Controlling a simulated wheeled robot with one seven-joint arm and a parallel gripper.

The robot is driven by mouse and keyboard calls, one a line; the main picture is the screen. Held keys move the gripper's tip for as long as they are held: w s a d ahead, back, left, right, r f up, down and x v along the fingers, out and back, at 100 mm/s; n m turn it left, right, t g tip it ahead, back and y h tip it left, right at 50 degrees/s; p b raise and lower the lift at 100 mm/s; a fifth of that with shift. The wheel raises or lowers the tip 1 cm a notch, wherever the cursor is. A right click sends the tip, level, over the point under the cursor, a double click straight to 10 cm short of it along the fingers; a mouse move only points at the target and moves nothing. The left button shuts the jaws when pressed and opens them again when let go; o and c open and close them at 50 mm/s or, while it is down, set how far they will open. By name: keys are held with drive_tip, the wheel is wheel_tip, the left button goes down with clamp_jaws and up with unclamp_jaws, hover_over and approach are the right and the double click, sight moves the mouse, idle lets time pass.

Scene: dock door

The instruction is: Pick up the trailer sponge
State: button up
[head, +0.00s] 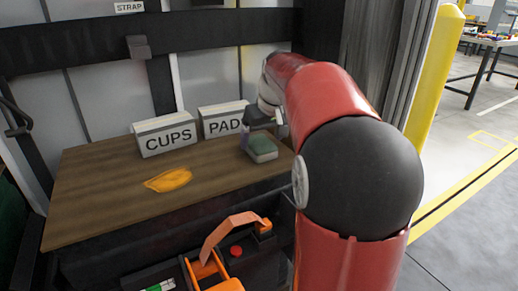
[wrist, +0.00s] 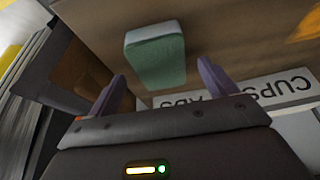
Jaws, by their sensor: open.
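The sponge (head: 262,149), a block with a green top and a pale layer, lies on the wooden bench top (head: 110,200) near its right end, in front of the PADS box. In the wrist view the sponge (wrist: 155,55) is beyond the fingertips, roughly between them in line. My gripper (wrist: 160,85) is open, with its two purple-grey fingers apart and nothing between them. In the head view my gripper (head: 254,135) is at the sponge's back left, partly hidden by my arm. I cannot tell the exact height of the fingers above the bench.
A CUPS box (head: 165,137) and a PADS box (head: 222,119) stand along the back of the bench. A flat orange cloth (head: 168,180) lies left of the sponge. An orange-handled item (head: 215,262) is below the front edge. The bench's left part is clear.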

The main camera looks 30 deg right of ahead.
drive_tip(key=shift+x, duration=1.35)
drive_tip(key=c, duration=1.1)
drive_tip(key=shift+o, duration=0.2)
drive_tip(key=shift+r, duration=0.1)
